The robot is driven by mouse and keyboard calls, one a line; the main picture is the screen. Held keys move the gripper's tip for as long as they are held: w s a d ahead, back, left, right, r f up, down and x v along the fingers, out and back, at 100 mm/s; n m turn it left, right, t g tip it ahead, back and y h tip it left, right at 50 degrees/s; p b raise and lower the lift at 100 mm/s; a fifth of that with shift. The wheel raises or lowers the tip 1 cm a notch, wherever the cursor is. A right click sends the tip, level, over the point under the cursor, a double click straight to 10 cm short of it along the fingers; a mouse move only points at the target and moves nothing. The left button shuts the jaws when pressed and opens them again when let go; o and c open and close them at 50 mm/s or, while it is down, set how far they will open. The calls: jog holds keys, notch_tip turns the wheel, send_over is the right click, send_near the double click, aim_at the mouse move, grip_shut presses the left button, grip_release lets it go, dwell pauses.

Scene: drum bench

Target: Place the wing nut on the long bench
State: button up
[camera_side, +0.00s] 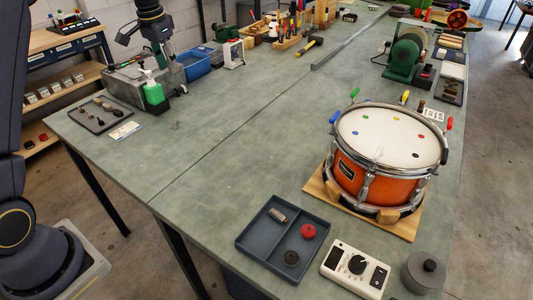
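I cannot pick out the wing nut with certainty. Small dark and metal parts lie on a dark mat (88,124) at the left of the long bench (230,140); they are too small to name. A divided tray (262,262) at the front holds a small metal piece (278,215), a red knob-like piece (308,231) and a dark round piece (291,258). My gripper (143,46) hangs at the upper left, above the grey metal fixture. Its fingers look spread, with nothing visible between them.
An orange drum (364,180) stands on a wooden board at the right. A control box (355,268) and a grey round weight (423,272) are at the front. The bench's middle is clear.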

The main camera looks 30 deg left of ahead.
jog(key=s+d+r+t, duration=0.1)
jog(key=s+d+r, duration=0.6)
jog(key=d, duration=0.1)
jog(key=s+d+f+t, duration=0.1)
jog(key=s+d, duration=0.4)
jog(key=s, duration=0.5)
jog(key=s+d+f+t, duration=0.2)
jog(key=s+d, duration=0.4)
jog(key=s, duration=0.5)
jog(key=shift+f+h, duration=0.3)
